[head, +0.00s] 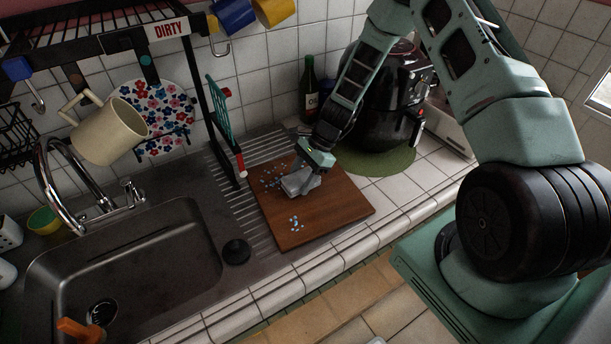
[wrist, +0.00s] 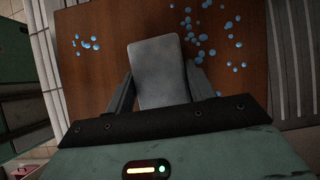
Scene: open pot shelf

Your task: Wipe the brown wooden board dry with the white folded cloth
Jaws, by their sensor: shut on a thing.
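The brown wooden board (head: 334,205) lies flat on the counter, partly over the ribbed drainer beside the sink. Blue water drops (head: 296,223) sit near its front left, and more lie scattered over its back left part. My gripper (head: 301,178) is low over the board's back middle, shut on the white folded cloth (head: 298,186). In the wrist view the cloth (wrist: 159,73) shows as a pale grey block between both fingers (wrist: 160,90). Drops (wrist: 200,36) lie to its right and a few to its left. The cloth appears to be at the board's surface; exact contact is hard to tell.
The steel sink (head: 150,265) with its tap is to the left, a black plug (head: 236,251) near its rim. A black air fryer (head: 385,100) on a green mat (head: 385,160) and a dark bottle (head: 309,88) stand behind.

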